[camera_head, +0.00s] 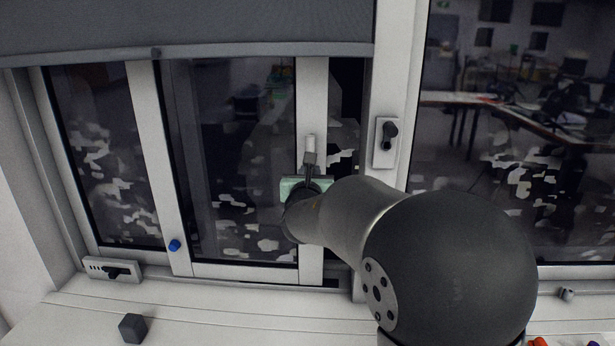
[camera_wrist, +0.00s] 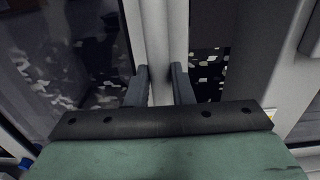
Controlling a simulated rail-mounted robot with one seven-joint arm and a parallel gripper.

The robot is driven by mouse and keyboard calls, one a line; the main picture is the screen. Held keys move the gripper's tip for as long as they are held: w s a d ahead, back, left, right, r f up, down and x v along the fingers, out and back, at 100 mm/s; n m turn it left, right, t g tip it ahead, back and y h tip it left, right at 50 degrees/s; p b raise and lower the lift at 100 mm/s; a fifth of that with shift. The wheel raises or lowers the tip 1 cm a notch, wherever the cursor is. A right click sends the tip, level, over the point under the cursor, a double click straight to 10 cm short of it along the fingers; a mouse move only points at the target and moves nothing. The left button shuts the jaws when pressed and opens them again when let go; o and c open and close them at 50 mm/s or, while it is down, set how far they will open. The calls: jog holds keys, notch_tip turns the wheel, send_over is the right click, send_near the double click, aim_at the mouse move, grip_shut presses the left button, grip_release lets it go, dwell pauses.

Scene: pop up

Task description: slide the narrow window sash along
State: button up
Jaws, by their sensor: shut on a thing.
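The narrow window sash (camera_head: 312,100) is a white-framed pane in the left half of the window. A small pale upright handle (camera_head: 310,143) stands on its right stile. My gripper (camera_head: 310,162) is at this handle, with its fingers shut on it. In the wrist view, my gripper (camera_wrist: 160,85) has one finger on each side of a white upright bar (camera_wrist: 157,45). The exact contact is hard to make out.
A dark gap (camera_head: 346,100) lies between the sash and the fixed post on the right. That post carries a black lever handle (camera_head: 389,135). A grey blind (camera_head: 190,25) hangs above. A dark cube (camera_head: 132,328) is on the sill, and a blue knob (camera_head: 174,245) is at left.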

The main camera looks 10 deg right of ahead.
jog(key=s+d+b, duration=0.2)
jog(key=d+b, duration=0.5)
jog(key=d, duration=0.1)
jog(key=shift+s+d+b, duration=0.15)
jog(key=shift+d+b, duration=0.15)
jog(key=shift+b, duration=0.1)
jog(key=o, duration=1)
jog(key=shift+r, duration=0.1)
jog(key=v, duration=1.2)
jog(key=s+d+f+m+g+h+p, duration=0.25)
jog(key=s+m+g+p, duration=0.3)
jog(key=m, duration=0.45)
jog(key=s+d+f+m+g+h+p, duration=0.1)
jog(key=s+d+f+m+g+p, duration=0.4)
jog(key=m, duration=0.5)
jog(key=s+a+f+m+g+y+p, duration=0.4)
jog(key=s+a+m+g+y+p, duration=0.2)
jog(key=s+a+m, duration=0.6)
jog(key=s+a+y+p, duration=0.1)
jog(key=s+y, duration=0.1)
jog(key=s, duration=0.2)
jog(key=shift+a+f+m, duration=0.25)
jog(key=shift+m, duration=0.15)
